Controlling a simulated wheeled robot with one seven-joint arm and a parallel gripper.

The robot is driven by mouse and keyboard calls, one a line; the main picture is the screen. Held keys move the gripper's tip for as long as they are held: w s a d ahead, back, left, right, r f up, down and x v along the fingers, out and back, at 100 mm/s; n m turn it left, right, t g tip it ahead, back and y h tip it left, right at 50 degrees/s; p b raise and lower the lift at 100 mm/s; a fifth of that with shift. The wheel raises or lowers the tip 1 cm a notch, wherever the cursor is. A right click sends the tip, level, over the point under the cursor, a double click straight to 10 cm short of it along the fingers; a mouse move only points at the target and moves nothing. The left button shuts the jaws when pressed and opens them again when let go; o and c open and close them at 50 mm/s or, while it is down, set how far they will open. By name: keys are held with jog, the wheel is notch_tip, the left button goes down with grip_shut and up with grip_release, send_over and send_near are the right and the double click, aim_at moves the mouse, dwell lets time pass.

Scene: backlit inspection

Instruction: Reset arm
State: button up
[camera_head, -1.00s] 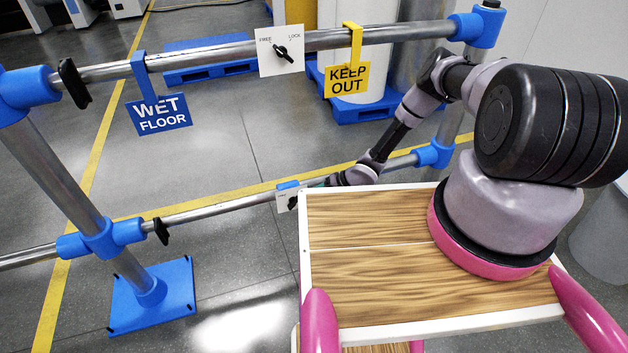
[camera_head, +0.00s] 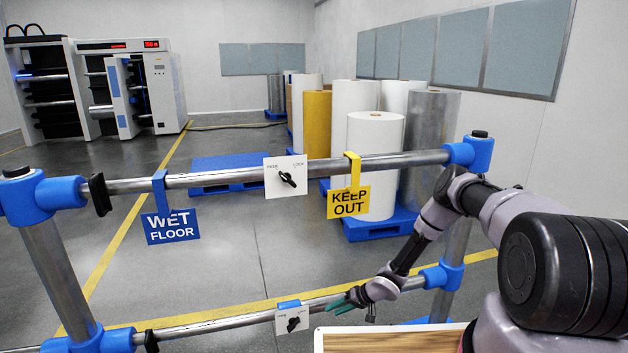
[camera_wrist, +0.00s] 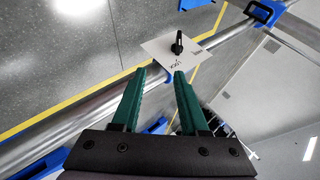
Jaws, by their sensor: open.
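My gripper (camera_head: 342,302) is open and empty at the end of my outstretched arm, just right of the lower switch plate (camera_head: 284,329). In the wrist view, its two green fingers (camera_wrist: 158,74) are spread apart, with nothing between them. Beyond the fingertips is a white plate (camera_wrist: 158,52) with a black knob (camera_wrist: 177,42); the fingers look clear of it. In the head view, the lower knob (camera_head: 293,323) tilts to the upper right. Its lettering is too small to read there.
A metal rail frame (camera_head: 225,177) with blue joints stands ahead. Its top rail carries a WET FLOOR sign (camera_head: 171,227), a KEEP OUT sign (camera_head: 348,202) and an upper switch plate (camera_head: 272,180). Rolls (camera_head: 374,150) stand behind. The floor between is mostly clear.

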jog(key=w+d+r+t+h, duration=0.15)
jog(key=w+d+r, duration=0.25)
jog(key=r, duration=0.4)
jog(key=w+d+r+h, duration=0.2)
jog(key=w+d+r, duration=0.15)
jog(key=r, duration=0.45)
jog(key=w+d+r+t+h, duration=0.1)
jog(key=w+d+r+h, duration=0.15)
jog(key=w+r, duration=0.45)
jog(key=s+d+r+h, duration=0.1)
jog(key=s+d+r, duration=0.15)
jog(key=r, duration=0.55)
jog(key=s+d+r+m+t+h, duration=0.1)
jog(key=d+r, duration=0.2)
jog(key=r, duration=0.6)
jog(key=s+d+r, duration=0.1)
jog(key=d+r, duration=0.1)
jog(key=r, duration=0.6)
jog(key=s+d+r+m+h, duration=0.2)
jog(key=s+d+r+m, duration=0.1)
jog(key=s+r, duration=1.55)
jog(key=s+a+r+y, duration=0.1)
jog(key=s+a+r, duration=0.1)
jog(key=s, duration=0.8)
jog(key=s+a+r+m+t+y, duration=0.1)
jog(key=s+r, duration=0.4)
jog(key=s, duration=0.5)
jog(key=shift+a+m+y, duration=0.3)
jog(key=shift+a+y, duration=0.1)
jog(key=shift+y, duration=0.2)
